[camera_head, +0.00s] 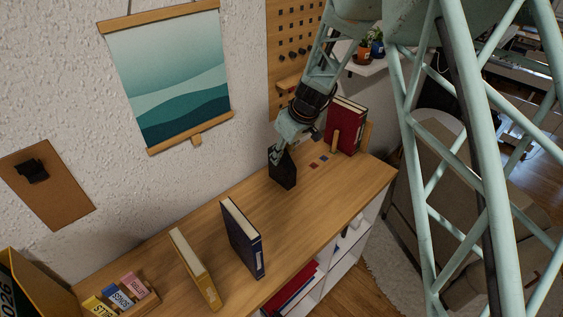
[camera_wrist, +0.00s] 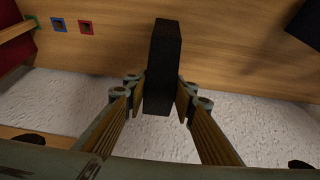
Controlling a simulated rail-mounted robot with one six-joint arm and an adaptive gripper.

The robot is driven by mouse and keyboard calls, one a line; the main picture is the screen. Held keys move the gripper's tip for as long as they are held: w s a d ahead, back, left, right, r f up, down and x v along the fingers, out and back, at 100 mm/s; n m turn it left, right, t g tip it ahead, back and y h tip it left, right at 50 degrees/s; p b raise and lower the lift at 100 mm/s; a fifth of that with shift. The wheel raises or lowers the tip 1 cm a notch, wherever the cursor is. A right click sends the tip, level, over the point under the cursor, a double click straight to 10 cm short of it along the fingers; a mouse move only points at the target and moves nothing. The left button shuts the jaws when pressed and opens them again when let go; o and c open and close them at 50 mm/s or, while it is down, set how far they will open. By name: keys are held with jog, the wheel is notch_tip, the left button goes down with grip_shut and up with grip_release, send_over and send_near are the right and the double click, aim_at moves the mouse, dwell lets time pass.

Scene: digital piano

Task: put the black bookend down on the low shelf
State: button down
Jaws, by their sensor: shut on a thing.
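The black bookend (camera_head: 284,170) is over the back part of the low shelf's wooden top (camera_head: 310,203). My gripper (camera_head: 286,146) is shut on its upper part from above. In the wrist view, the bookend (camera_wrist: 163,60) is a dark upright slab between the two fingers of my gripper (camera_wrist: 160,100). The bookend looks close to the shelf top; I cannot tell whether its lower edge touches it. Its far side and bottom are hidden.
A red book (camera_head: 345,127) with wooden bookends stands to the right. A blue book (camera_head: 242,238) and a yellow book (camera_head: 195,270) stand to the left. Small red and blue squares (camera_head: 319,161) mark the top. The wall (camera_head: 180,195) is close behind.

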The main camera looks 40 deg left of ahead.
jog(key=shift+f, duration=1.65)
jog(key=shift+f+b, duration=0.35)
jog(key=shift+b, duration=0.1)
jog(key=c, duration=2.2)
grip_release()
jog(key=shift+r+p, duration=0.25)
jog(key=shift+p, duration=0.2)
jog(key=shift+r, duration=0.15)
jog(key=shift+v, duration=5.9)
jog(key=shift+s+d, duration=0.1)
